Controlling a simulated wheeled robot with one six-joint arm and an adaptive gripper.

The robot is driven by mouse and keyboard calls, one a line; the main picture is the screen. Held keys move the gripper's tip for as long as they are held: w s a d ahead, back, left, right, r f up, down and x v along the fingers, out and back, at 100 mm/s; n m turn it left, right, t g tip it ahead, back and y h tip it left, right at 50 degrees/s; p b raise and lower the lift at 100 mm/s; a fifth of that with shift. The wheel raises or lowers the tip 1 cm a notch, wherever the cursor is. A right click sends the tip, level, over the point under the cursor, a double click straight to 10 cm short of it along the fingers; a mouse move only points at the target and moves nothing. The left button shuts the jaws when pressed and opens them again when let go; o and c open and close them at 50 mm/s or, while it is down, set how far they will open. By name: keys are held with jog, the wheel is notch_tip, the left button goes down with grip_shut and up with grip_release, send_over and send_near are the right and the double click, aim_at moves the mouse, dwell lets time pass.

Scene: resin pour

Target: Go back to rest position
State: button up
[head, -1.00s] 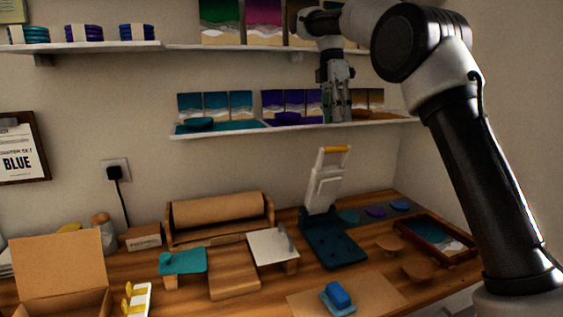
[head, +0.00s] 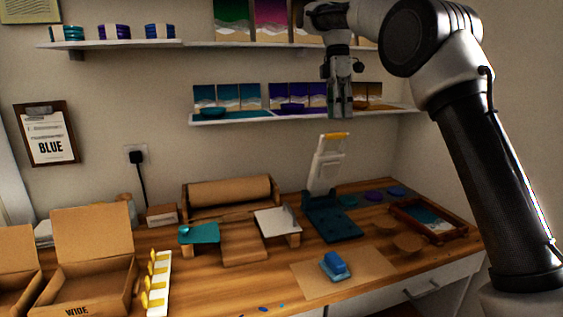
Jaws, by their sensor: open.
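My gripper (head: 340,108) hangs pointing down in the head view, in front of the right part of the lower wall shelf (head: 232,121). It is open and nothing shows between its fingers. It hides part of the row of small art panels behind it. My arm reaches in from the right and bends at the top of the picture.
A wooden workbench (head: 210,285) stands below. It bears a lever press (head: 328,222), a paper roll (head: 230,192), a blue block (head: 335,265) on a brown sheet, a framed tray (head: 398,209) and open cardboard boxes (head: 95,235). An upper shelf (head: 120,44) holds stacked discs.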

jog(key=s+d+f+m+t, duration=0.1)
jog(key=s+d+f+m, duration=0.25)
jog(key=f+m, duration=0.5)
jog(key=s+d+f+m+t, duration=0.1)
jog(key=s+d, duration=0.4)
jog(key=s, duration=0.6)
jog(key=s+d+f+m+t, duration=0.1)
jog(key=s+d+m+t, duration=0.1)
jog(key=s+d+m, duration=0.4)
jog(key=s+d+f+m+t, duration=0.1)
jog(key=s+d, duration=0.4)
jog(key=s, duration=1.1)
jog(key=shift+s+d+m+t+y, duration=0.15)
jog(key=shift+d+m+t+y, duration=0.2)
jog(key=shift+m+t, duration=0.75)
